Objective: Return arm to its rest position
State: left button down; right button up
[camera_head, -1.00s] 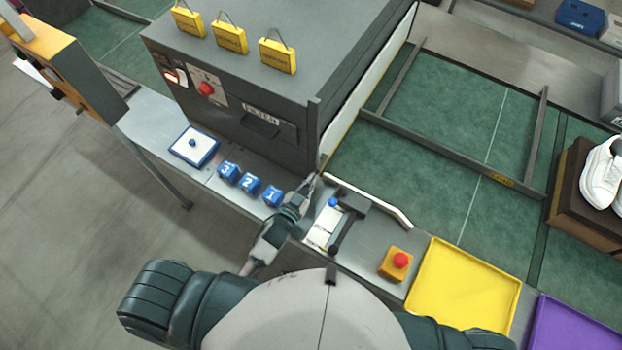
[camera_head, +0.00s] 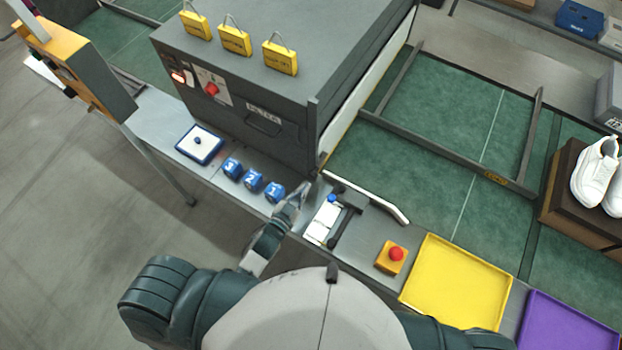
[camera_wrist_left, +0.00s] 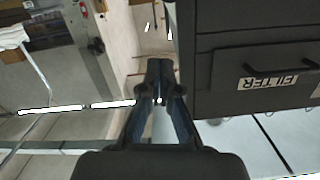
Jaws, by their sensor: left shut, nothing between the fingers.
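My left gripper (camera_head: 303,190) is shut and empty. In the head view it is over the metal bench, just right of the blue block marked 1 (camera_head: 275,191) and left of the white card device with a blue knob (camera_head: 323,222). In the left wrist view the gripper (camera_wrist_left: 158,68) points past the dark cabinet, with its fingers together and nothing between them. My right gripper is not in view.
The grey filter cabinet (camera_head: 262,110) stands close beyond the left gripper. More blue blocks (camera_head: 232,168) and a blue-edged tray (camera_head: 199,145) lie along the bench. An orange box with a red button (camera_head: 391,257), a yellow tray (camera_head: 456,283) and a purple tray (camera_head: 565,325) are to the right.

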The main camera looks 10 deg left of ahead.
pick_arm(q)
jog(key=s+a+f+n+g+y, duration=0.2)
jog(key=s+a+f+g, duration=0.1)
jog(key=s+a+g, duration=0.4)
jog(key=s+a+f+n+g+y, duration=0.1)
jog(key=s+a+f+g+y, duration=0.25)
jog(key=s+g, duration=0.45)
notch_tip(320, 180, down, 25)
jog(key=s+t, duration=0.1)
jog(key=s, duration=0.2)
jog(key=s+a+f+g+b, duration=0.1)
jog(key=s+a+f, duration=0.1)
jog(key=s+f, duration=1.6)
jog(key=shift+a+f, duration=0.2)
jog(key=shift+f, duration=0.15)
jog(key=shift+s+h, duration=0.1)
jog(key=shift+h, duration=0.15)
